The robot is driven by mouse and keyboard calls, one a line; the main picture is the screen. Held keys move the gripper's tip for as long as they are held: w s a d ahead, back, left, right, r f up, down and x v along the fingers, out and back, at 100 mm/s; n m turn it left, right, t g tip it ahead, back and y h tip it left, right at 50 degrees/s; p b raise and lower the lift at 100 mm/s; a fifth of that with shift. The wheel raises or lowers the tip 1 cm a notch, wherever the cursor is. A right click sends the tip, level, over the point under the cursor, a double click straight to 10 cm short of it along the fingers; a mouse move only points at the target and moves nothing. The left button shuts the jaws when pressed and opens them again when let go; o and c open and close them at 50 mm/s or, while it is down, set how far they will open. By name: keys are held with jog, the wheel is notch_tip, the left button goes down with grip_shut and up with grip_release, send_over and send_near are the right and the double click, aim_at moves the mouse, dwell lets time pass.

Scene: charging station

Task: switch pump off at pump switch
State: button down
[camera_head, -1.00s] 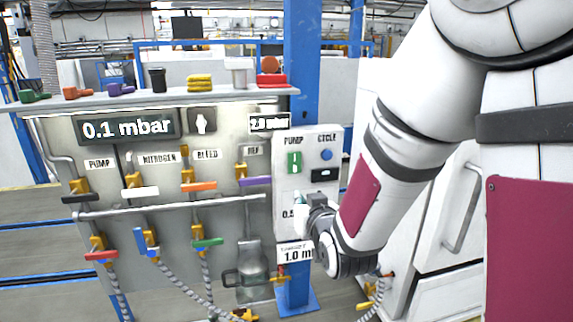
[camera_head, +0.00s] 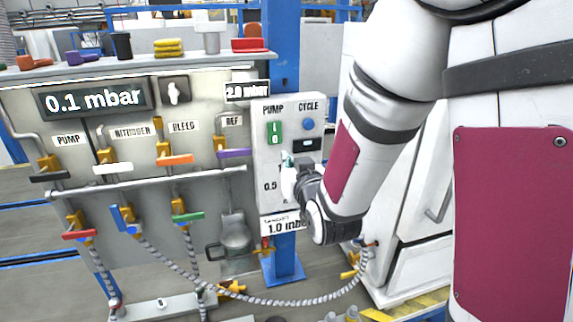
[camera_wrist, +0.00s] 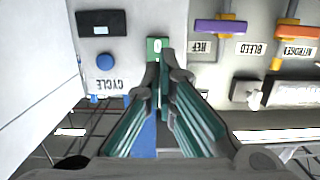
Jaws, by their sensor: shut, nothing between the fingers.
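The pump switch (camera_head: 274,133) is a green rocker under the PUMP label on the pale control box. In the wrist view, which is upside down, the switch (camera_wrist: 154,46) shows a "0" mark and is partly covered by my fingertips. My gripper (camera_head: 287,160) is shut and empty, just below the switch in the head view. In the wrist view the closed fingertips (camera_wrist: 164,62) point at the switch. I cannot tell whether they touch it.
The blue CYCLE button (camera_head: 308,124) and a dark display (camera_head: 307,145) sit right of the switch. Valve handles, such as the purple one (camera_head: 235,153), line the panel at left. A white cabinet (camera_head: 410,215) stands right, behind my arm.

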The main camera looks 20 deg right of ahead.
aim_at(274, 133)
jog(key=w, duration=0.4)
jog(key=w+f, duration=0.1)
jog(key=w, duration=0.7)
jog(key=shift+f, duration=0.35)
